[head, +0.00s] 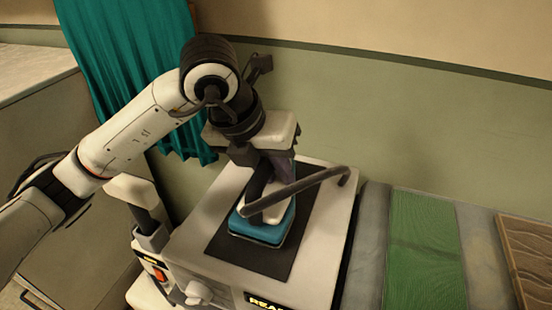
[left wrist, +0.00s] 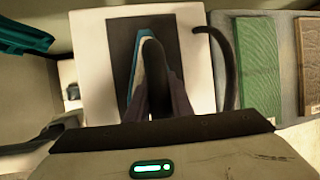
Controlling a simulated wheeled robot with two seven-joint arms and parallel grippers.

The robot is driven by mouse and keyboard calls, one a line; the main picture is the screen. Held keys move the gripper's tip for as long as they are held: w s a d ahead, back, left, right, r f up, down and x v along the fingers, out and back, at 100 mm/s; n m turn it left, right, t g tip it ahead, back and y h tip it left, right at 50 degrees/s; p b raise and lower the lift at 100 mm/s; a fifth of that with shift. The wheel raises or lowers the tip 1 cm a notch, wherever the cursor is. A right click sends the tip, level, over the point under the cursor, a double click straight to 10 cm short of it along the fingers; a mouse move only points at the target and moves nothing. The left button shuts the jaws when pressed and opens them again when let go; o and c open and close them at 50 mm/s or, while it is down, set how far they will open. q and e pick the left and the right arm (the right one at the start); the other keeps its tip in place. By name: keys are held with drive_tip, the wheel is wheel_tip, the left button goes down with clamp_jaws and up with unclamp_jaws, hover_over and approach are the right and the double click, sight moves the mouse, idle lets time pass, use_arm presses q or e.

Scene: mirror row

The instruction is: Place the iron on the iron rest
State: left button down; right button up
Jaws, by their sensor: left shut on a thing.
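The iron (head: 262,226) has a blue-teal base and a pale body. It is over the dark pad (head: 262,260) on top of a white unit (head: 200,230), which appears to be the iron rest. I cannot tell whether its base touches the pad. My left gripper (head: 268,185) points down from above and is shut on the iron, hiding its upper part. In the left wrist view the iron (left wrist: 133,70) stands between my fingers (left wrist: 158,105), over the dark pad (left wrist: 190,70). My right gripper is not in view.
A dark bent rod (head: 315,182) passes close to the iron on its right; it also shows in the left wrist view (left wrist: 225,50). A green ribbed panel (head: 425,240) and a brown panel (head: 530,255) lie to the right. A teal curtain (head: 125,50) hangs at the back left.

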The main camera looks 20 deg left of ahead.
use_arm(q)
drive_tip(key=shift+w+f, duration=0.1)
drive_tip(key=shift+f, duration=0.4)
drive_tip(key=c, duration=1.6)
unclamp_jaws()
drive_tip(key=shift+f, duration=0.1)
drive_tip(key=shift+o, duration=0.2)
drive_tip(key=v, duration=1.2)
drive_tip(key=shift+a, duration=0.1)
